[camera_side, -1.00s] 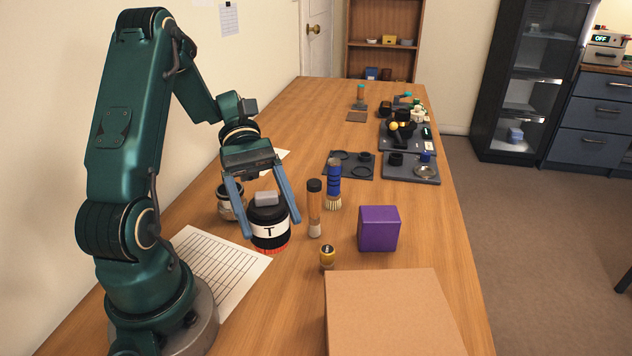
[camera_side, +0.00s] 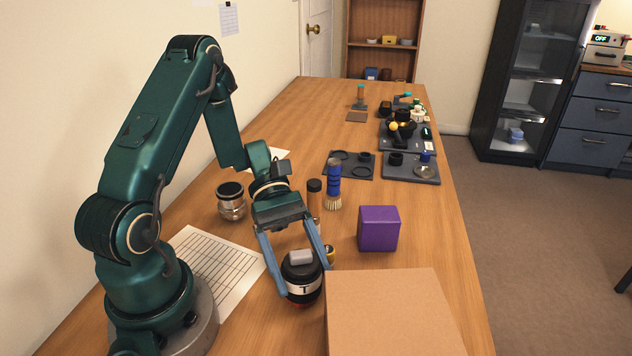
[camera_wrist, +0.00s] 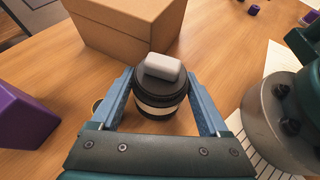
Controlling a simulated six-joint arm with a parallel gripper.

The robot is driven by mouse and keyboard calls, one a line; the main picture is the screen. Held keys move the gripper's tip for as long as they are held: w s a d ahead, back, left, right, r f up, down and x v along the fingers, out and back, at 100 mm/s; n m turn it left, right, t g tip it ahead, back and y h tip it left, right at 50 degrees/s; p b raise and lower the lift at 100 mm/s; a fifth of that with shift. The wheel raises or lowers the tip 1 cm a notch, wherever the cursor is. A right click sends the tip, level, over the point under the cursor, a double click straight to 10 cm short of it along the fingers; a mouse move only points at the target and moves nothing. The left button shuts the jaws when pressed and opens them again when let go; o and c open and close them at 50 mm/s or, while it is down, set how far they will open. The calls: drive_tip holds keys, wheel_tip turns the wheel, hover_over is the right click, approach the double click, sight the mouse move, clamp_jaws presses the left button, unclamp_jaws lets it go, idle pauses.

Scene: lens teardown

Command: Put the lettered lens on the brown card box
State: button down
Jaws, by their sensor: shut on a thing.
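The lettered lens (camera_side: 302,279) is black with a white band marked T, a red lower edge and a grey block on top. My gripper (camera_side: 301,278) is shut on it, with one blue finger on each side. The lens is left of the brown card box (camera_side: 390,305), near its far left corner, slightly tilted; I cannot tell how high it is above the table. In the wrist view the lens (camera_wrist: 160,85) sits between the fingers, with the box (camera_wrist: 125,28) beyond it.
A purple block (camera_side: 379,228) stands behind the box. A silver-black lens (camera_side: 231,201) and a gridded sheet (camera_side: 215,275) lie to the left.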

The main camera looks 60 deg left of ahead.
drive_tip(key=shift+f, duration=0.2)
drive_tip(key=shift+f, duration=0.4)
unclamp_jaws()
drive_tip(key=shift+r, duration=0.15)
drive_tip(key=shift+r, duration=0.3)
drive_tip(key=v, duration=1.2)
drive_tip(key=s+d+r+m+t+y, duration=0.2)
drive_tip(key=d+m+y, duration=0.3)
drive_tip(key=m, duration=0.3)
drive_tip(key=s+d+r+m+t+y, duration=0.3)
drive_tip(key=d+r+m+t+y, duration=0.2)
drive_tip(key=m+y, duration=0.2)
drive_tip(key=shift+s+r+m, duration=0.25)
drive_tip(key=shift+s+m, duration=0.05)
drive_tip(key=shift+m, duration=0.5)
